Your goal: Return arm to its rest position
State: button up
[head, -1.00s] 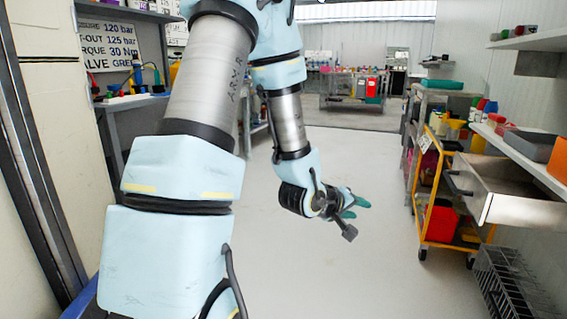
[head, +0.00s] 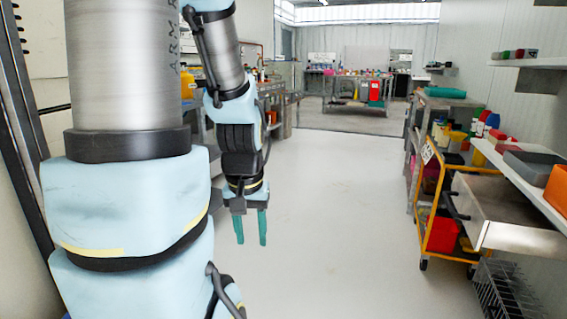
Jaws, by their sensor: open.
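My gripper (head: 251,228) hangs at the end of my arm, left of the middle of the head view. Its two green fingers point down and stand apart with nothing between them. It is over the pale floor (head: 330,230) and touches nothing that I can see. My light blue and grey arm fills the left side of the view and hides part of the benches behind it.
At the right stand a yellow-framed cart (head: 432,215), an open metal drawer (head: 505,208), a wire rack (head: 500,292) and a wall shelf (head: 520,172) with bins. A workbench (head: 357,97) stands far back. The middle floor is clear.

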notch_tip(320, 180, up, 28)
jog(key=p, duration=2.6)
